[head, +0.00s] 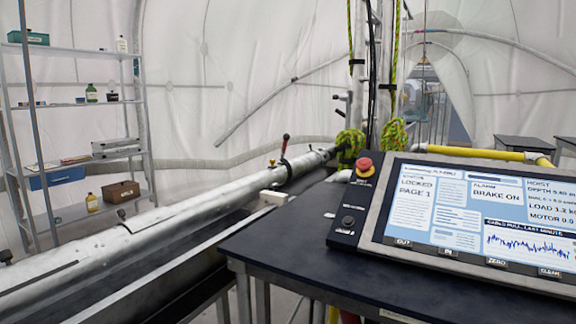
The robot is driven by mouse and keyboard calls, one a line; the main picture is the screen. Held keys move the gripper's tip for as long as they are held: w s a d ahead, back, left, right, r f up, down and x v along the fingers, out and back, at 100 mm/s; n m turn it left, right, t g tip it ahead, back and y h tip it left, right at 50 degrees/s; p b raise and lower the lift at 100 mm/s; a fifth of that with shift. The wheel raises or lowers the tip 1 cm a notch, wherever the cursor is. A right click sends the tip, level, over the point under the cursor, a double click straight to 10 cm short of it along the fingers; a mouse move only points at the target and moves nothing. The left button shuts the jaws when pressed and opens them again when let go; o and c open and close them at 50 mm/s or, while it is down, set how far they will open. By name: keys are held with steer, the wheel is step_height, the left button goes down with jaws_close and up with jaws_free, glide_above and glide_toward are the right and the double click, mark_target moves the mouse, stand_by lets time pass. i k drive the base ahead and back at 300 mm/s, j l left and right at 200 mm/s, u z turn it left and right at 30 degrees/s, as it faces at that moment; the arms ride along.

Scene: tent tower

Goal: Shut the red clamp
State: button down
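A clamp with a red-tipped lever (285,143) sits on the long silver pipe (165,218), near the pipe's far end. Its lever stands up from a dark band around the pipe. The clamp is small in the head view, and I cannot tell how its jaw or latch sits. My gripper is not in view.
A dark table (300,250) at the front right bears a control console (470,215) with a red stop button (365,167). A small yellow-topped part (272,162) sits on the pipe beside the clamp. A metal shelf (75,105) stands left. Green-yellow ropes (393,130) hang behind.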

mark_target(286, 137)
steer(key=i+j+z, duration=0.15)
steer(key=j, duration=0.15)
steer(key=j+z, duration=0.1)
steer(key=j, duration=0.25)
steer(key=i+j+z, duration=0.15)
steer(key=j, duration=0.2)
steer(key=i+j, duration=0.2)
steer(key=i, duration=0.3)
